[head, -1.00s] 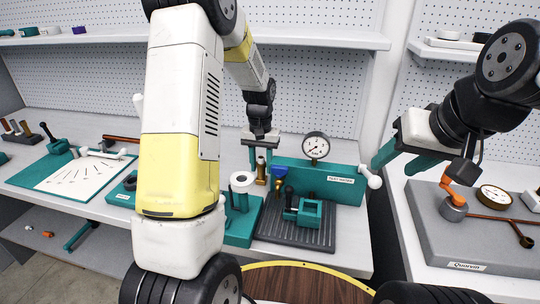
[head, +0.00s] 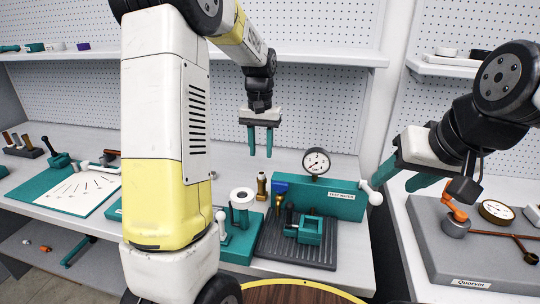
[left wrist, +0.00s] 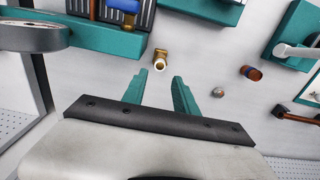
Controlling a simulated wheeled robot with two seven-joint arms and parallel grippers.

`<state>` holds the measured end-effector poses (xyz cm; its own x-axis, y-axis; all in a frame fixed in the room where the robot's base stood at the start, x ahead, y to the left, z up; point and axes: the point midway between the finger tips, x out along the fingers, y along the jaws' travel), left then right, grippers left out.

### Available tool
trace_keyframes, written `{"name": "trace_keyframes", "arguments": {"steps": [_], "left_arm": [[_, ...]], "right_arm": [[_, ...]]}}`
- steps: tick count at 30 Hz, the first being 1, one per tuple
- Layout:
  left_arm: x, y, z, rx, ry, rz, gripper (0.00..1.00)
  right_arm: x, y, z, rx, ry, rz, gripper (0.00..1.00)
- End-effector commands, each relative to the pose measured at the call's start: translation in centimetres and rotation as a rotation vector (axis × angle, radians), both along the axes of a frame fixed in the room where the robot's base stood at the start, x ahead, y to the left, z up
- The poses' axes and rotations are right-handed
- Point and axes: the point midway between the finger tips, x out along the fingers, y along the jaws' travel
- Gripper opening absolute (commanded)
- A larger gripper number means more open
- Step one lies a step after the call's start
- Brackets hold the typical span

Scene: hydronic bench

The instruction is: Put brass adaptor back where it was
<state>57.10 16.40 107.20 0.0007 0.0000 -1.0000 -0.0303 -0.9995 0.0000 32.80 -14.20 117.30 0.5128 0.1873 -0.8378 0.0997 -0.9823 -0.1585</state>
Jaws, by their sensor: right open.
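The brass adaptor (head: 262,186) stands upright on the white bench, just left of the teal gauge block and its blue-topped fitting. It also shows in the left wrist view (left wrist: 161,58), a little beyond my fingertips and touching neither. My left gripper (head: 260,155) hangs above and behind the adaptor, with its teal fingers apart and nothing between them. The same open fingers show in the left wrist view (left wrist: 160,77). My right gripper (head: 405,180) is open and empty at the right, near the grey gauge plate.
The teal block (head: 330,201) carries a pressure gauge (head: 316,162). In front lies a dark ribbed tray (head: 275,247) with a teal vise. A white ring on a teal stand (head: 241,198) is close left of the adaptor. Bare bench lies behind them.

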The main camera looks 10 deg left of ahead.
Motion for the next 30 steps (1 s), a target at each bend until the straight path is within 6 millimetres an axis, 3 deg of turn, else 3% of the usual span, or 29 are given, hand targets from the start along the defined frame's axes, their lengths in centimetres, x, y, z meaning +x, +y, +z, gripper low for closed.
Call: {"name": "trace_keyframes", "arguments": {"steps": [5,12,16,24,30], "left_arm": [[-1.5,-0.1,2.4,-0.019,-0.038,0.000,0.35],[-8.4,-0.5,7.8,-0.089,-0.192,-0.006,0.35],[-12.8,-0.9,9.8,-0.124,-0.285,-0.011,0.35],[-20.9,-1.7,10.8,-0.173,-0.464,-0.021,0.35],[-23.9,-2.1,10.2,-0.189,-0.534,-0.025,0.35]], "right_arm": [[0.0,0.0,0.0,0.000,0.000,0.000,0.50],[0.0,0.0,0.0,0.000,0.000,0.000,0.50],[0.0,0.0,0.0,0.000,0.000,0.000,0.50],[0.0,0.0,0.0,0.000,0.000,0.000,0.50],[0.0,0.0,0.0,0.000,0.000,0.000,0.50]]}}
